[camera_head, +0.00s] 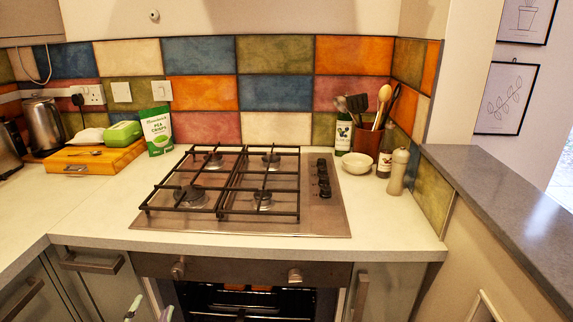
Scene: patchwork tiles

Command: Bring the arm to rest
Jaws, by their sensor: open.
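My gripper (150,311) shows only as two pale fingertips at the bottom edge, left of centre. The tips stand apart with a gap between them, and nothing shows between them. The rest of the gripper and the arm are out of view below. The tips appear in front of the lower cabinet and the left side of the oven (245,302), below the counter edge. I cannot tell whether they touch anything.
A gas hob (325,222) with black grates sits in the white counter (95,205). A green pouch (157,130), wooden box (85,160) and kettle (43,124) stand left. A bowl (357,163), utensil pot (373,138) and pepper mill (397,172) stand right. A grey ledge (510,215) bounds the right.

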